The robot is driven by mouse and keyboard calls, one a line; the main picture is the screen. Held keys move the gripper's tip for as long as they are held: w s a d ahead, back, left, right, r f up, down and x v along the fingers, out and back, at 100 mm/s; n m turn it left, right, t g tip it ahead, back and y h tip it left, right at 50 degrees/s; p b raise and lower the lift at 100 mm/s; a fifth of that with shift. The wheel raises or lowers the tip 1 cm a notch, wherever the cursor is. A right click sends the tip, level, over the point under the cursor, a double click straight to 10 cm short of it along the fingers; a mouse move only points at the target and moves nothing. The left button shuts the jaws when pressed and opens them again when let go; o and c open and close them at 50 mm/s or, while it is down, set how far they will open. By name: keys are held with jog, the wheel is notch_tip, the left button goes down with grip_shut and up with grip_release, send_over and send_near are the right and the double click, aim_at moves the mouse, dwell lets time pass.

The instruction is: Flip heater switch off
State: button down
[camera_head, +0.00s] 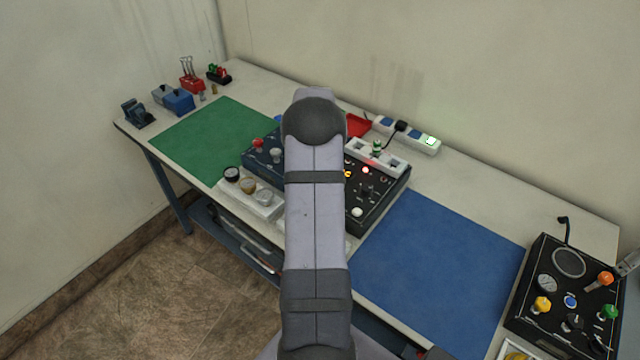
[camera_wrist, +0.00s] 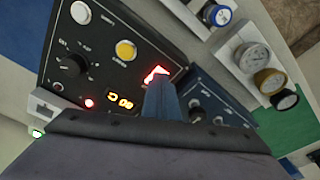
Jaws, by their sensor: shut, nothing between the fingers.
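The black control box (camera_head: 385,205) stands mid-table, partly hidden by my arm; its panel (camera_wrist: 105,75) fills the upper left of the wrist view. A red-lit rocker switch (camera_wrist: 154,73) sits at the panel's right edge; its label is hidden or unreadable, so I cannot tell for sure that it is the heater switch. My gripper (camera_wrist: 161,84) is shut and empty, its blue fingers right at the rocker and covering its lower part. I cannot tell whether they touch it. My arm hides the gripper and rocker in the head view.
A blue mat (camera_head: 440,260) lies clear at right.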

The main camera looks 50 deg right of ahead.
jog(key=shift+f, duration=0.25)
jog(key=shift+r, duration=0.15)
notch_tip(320, 180, up, 7)
jog(key=p, duration=0.4)
jog(key=shift+p, duration=0.4)
dwell(0.6)
